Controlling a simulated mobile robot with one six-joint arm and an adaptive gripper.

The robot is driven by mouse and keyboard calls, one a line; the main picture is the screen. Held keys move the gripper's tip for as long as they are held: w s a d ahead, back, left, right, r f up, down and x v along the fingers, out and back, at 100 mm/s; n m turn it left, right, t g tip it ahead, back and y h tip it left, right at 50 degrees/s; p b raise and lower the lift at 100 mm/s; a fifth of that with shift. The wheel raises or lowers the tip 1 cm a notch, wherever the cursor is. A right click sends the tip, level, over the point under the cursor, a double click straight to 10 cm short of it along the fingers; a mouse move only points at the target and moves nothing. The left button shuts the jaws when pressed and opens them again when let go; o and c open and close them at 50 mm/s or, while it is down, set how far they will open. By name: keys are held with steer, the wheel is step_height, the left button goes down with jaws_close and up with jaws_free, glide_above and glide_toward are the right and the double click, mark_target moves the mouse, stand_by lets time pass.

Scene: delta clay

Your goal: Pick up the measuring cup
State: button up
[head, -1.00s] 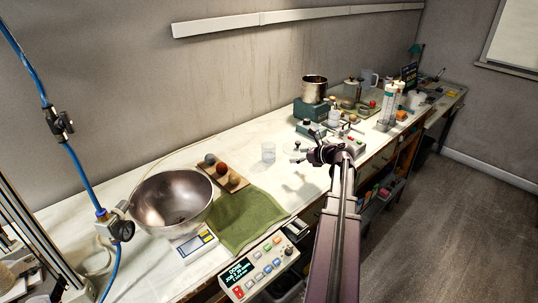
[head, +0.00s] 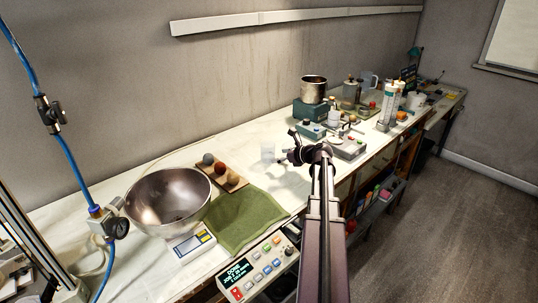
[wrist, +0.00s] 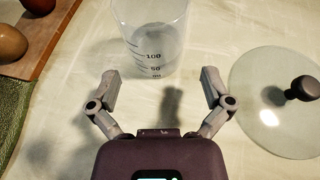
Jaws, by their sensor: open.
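The measuring cup (wrist: 152,38) is clear, with black graduation marks, and stands upright on the bench. It is at the top middle of the wrist view, just beyond my open fingertips; its top is cut off. In the head view the cup (head: 268,152) stands just left of my gripper (head: 291,150). In the wrist view my gripper (wrist: 160,88) has its two fingers spread wide with nothing between them. The gap between them points at the cup, and neither finger appears to touch it.
A glass lid (wrist: 275,105) with a dark knob lies right of my gripper. A wooden board (wrist: 50,38) with round balls and a green cloth (wrist: 12,115) are at left. A metal bowl (head: 150,200) and a scale (head: 194,246) stand farther left. Devices crowd the bench at right.

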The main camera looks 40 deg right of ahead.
mark_target(273, 155)
steer(key=shift+a+b+x, duration=0.1)
steer(key=shift+b+x, duration=0.35)
steer(key=shift+x, duration=0.85)
steer(key=shift+a+b+x, duration=0.15)
steer(key=shift+b+x, duration=0.25)
steer(key=shift+x, duration=0.9)
steer(key=shift+r, duration=0.15)
steer(key=c, duration=1)
